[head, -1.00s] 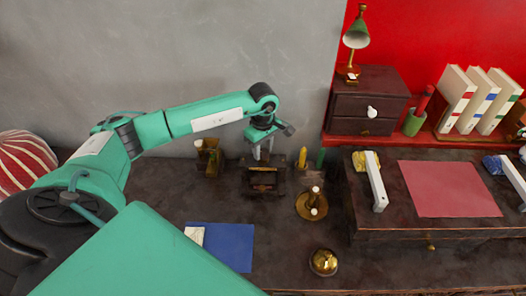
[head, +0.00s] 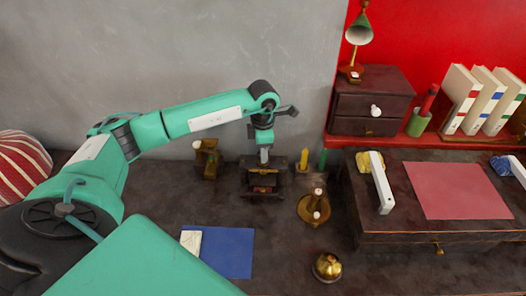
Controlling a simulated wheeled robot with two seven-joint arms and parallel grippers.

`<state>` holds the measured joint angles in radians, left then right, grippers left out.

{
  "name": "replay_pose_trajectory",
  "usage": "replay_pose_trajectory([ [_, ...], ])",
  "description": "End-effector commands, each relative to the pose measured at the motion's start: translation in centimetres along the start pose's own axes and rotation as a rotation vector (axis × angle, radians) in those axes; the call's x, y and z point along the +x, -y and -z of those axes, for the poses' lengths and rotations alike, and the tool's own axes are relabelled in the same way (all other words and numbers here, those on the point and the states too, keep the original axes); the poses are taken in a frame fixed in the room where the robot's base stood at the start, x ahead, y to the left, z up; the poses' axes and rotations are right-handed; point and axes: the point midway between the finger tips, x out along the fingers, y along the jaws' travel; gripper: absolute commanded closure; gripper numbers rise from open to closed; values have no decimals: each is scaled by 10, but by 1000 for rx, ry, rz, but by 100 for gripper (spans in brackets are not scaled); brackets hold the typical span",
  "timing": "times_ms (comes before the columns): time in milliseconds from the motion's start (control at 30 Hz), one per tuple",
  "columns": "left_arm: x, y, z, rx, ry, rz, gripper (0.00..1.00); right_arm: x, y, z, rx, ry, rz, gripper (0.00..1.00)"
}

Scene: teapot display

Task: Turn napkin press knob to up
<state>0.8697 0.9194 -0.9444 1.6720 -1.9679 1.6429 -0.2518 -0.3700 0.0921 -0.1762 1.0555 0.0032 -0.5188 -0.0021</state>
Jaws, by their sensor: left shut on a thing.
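The napkin press (head: 262,184) is a small dark framed device on the desk, standing near the grey wall. My left gripper (head: 263,158) points down onto the top of the press and is shut on its knob. The knob itself is hidden by the fingers, so I cannot read its direction. Inside the frame, a dark plate and something reddish below it show. My right gripper is not in view.
A small wooden holder (head: 206,160) stands left of the press. A yellow candle (head: 303,160) and a brass stand (head: 313,208) are to its right. A blue mat (head: 226,252) and a brass bell (head: 327,267) lie in front.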

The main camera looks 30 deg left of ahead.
Motion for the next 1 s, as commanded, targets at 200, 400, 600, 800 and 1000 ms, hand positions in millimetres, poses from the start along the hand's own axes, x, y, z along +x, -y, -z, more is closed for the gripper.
replay_pose_trajectory([
  [200,0,0,0,-200,0,-1,85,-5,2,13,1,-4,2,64],
  [400,0,0,0,-358,1,-1,85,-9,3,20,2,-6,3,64],
  [600,0,0,0,-472,1,-1,85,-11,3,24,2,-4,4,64],
  [800,-1,0,0,-538,1,-1,85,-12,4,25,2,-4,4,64],
  [1000,-1,0,0,-563,1,-1,85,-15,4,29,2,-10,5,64],
])
